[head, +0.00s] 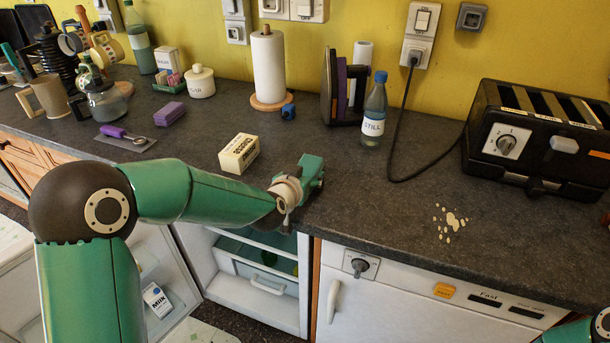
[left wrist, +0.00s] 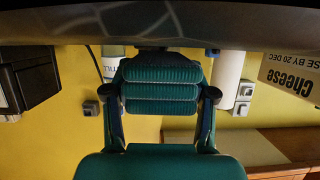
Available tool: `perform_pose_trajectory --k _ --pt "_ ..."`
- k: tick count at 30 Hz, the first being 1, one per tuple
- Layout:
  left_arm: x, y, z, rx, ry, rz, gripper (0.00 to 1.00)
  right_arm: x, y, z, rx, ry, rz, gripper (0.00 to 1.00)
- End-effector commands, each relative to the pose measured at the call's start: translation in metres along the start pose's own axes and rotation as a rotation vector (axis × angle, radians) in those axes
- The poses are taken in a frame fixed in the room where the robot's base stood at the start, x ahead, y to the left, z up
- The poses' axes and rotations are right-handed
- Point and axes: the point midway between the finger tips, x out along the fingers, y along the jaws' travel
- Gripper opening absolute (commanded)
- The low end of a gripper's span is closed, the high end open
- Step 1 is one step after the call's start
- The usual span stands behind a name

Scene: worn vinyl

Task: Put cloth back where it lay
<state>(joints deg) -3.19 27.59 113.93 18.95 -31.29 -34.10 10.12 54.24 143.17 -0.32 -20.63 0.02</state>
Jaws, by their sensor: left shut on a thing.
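My left gripper (head: 312,172) is low at the front edge of the dark worktop (head: 350,215), above the open fridge. In the left wrist view its ribbed teal finger (left wrist: 160,85) reaches close to a dark surface. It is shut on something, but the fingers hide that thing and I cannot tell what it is. I can make out no cloth in either view. Pale spilled patches (head: 450,222) lie on the worktop to the right. My right gripper is out of view; only a piece of that arm shows at the bottom right corner.
A cheese box (head: 239,153) stands just left of the gripper. A still-water bottle (head: 375,112), a paper roll (head: 268,66) and a black toaster (head: 540,138) stand behind. The worktop between gripper and toaster is mostly clear. The fridge (head: 255,295) is open below.

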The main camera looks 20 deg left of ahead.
Motion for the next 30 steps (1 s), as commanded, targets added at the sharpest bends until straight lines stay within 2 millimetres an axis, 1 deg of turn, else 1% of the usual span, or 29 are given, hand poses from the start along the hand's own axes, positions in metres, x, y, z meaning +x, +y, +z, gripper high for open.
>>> perform_pose_trajectory --k 30 --pt "0.004 -0.001 0.011 -0.001 0.0 -0.001 0.28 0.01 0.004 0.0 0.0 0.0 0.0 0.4"
